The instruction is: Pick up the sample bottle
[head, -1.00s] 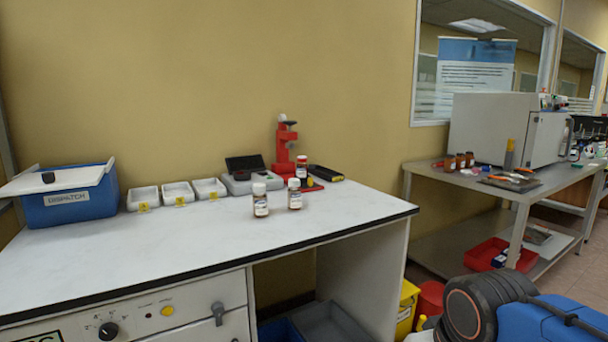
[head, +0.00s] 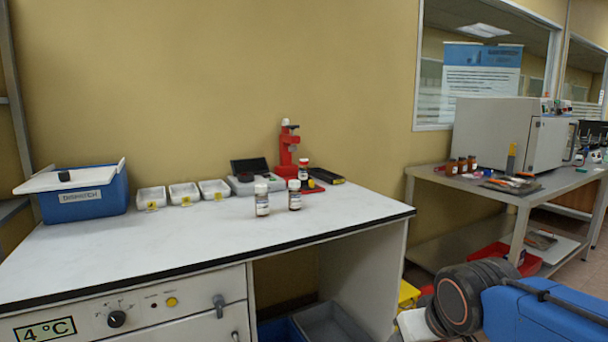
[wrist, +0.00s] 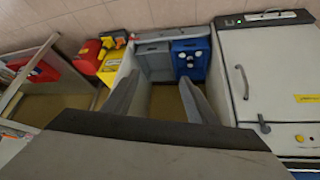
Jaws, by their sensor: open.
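Two small brown bottles with white caps and pale labels stand upright on the white bench: a left bottle (head: 262,202) and a right bottle (head: 295,197). I cannot tell which one is the sample bottle. My gripper (wrist: 161,92) shows in the wrist view with its two fingers apart and nothing between them. It points down at the floor area beside the cabinet, away from the bottles. No bottle on the bench top shows in the wrist view.
A blue dispatch box (head: 85,205), white trays (head: 184,194), a grey instrument (head: 245,184) and a red stand (head: 288,150) line the bench's back. The bench's front middle is clear. A blue crate (wrist: 190,60) and grey crate (wrist: 153,65) sit low beside the cabinet (wrist: 270,70).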

